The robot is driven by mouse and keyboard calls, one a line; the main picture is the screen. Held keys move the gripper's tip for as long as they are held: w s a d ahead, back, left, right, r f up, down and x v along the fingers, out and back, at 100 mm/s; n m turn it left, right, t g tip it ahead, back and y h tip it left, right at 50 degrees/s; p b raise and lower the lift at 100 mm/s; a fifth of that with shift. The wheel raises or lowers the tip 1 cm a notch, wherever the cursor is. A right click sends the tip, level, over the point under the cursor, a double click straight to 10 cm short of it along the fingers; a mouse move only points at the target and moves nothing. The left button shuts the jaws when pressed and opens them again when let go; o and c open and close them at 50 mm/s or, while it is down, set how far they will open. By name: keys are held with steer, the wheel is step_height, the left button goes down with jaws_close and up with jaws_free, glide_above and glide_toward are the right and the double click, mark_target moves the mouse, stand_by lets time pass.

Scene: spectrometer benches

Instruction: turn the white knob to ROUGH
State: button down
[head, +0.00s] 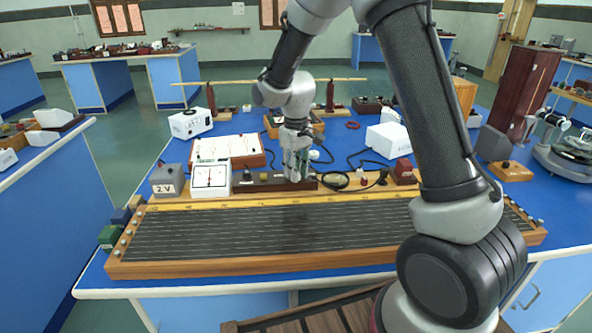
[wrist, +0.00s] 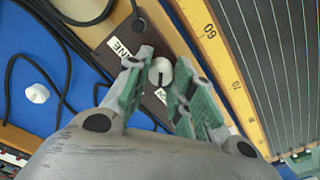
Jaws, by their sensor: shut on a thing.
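The white knob (wrist: 160,70) sits on a dark brown panel (wrist: 146,32) in the wrist view. In the head view my gripper (head: 296,172) points down at the dark block (head: 262,182), and the knob is hidden there.
A long wire board with a yellow scale (head: 270,216) lies in front. A 2 V box (head: 167,181) and a white meter (head: 210,180) stand left of the block. Black cables (head: 335,180) and a small red box (head: 403,172) are at its right.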

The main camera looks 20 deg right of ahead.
steer(key=shift+n, duration=1)
steer(key=c, duration=1.2)
jaws_free()
steer(key=shift+r, duration=0.1)
step_height(320, 180, up, 12)
